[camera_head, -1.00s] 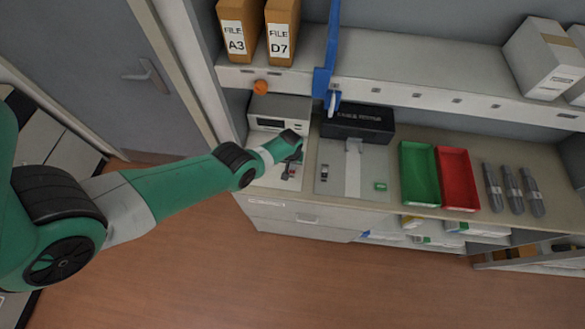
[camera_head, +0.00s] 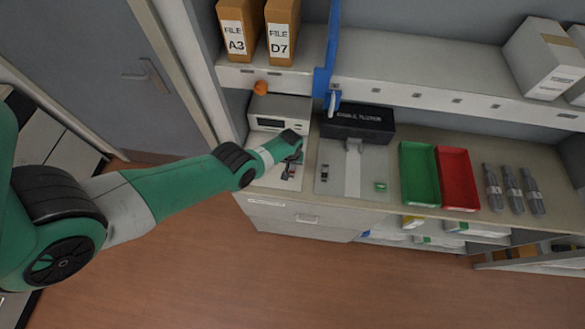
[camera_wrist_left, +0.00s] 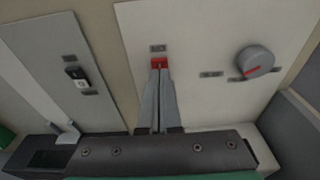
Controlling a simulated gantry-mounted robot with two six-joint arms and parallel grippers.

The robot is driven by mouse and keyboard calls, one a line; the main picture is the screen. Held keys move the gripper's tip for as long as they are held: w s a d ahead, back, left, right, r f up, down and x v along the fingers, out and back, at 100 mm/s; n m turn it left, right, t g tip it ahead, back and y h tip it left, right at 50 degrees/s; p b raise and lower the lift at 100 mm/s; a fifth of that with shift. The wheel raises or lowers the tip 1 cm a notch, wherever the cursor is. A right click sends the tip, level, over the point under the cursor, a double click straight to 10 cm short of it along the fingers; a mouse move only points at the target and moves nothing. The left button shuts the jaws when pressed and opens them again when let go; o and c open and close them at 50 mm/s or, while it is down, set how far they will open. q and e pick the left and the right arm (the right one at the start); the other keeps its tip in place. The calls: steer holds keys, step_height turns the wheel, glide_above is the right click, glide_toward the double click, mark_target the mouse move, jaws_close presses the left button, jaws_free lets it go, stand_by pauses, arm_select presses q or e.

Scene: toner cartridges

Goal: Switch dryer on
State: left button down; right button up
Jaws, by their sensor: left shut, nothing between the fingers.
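A red switch (camera_wrist_left: 160,62) sits on a pale panel (camera_wrist_left: 205,100) in the left wrist view, with a small label above it. On the same panel a grey knob (camera_wrist_left: 255,62) with a red mark stands to the right. My left gripper (camera_wrist_left: 159,78) is shut and empty, its fingertips at the lower edge of the red switch; I cannot tell whether they press it. In the head view my left gripper (camera_head: 289,172) is low over the panel in front of a white unit with a dark display (camera_head: 279,112). No view names the dryer legibly.
A grey plate with a black rocker switch (camera_wrist_left: 76,73) lies left of the panel in the wrist view. In the head view, a black box (camera_head: 358,123), a green tray (camera_head: 419,202), a red tray (camera_head: 467,208) and dark cylinders (camera_head: 513,188) stand to the right.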

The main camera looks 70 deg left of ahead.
arm_select(q)
steer(key=shift+f+b, duration=0.85)
stand_by(0.5)
steer(key=shift+r, duration=0.1)
step_height(320, 180, up, 7)
steer(key=p, duration=0.7)
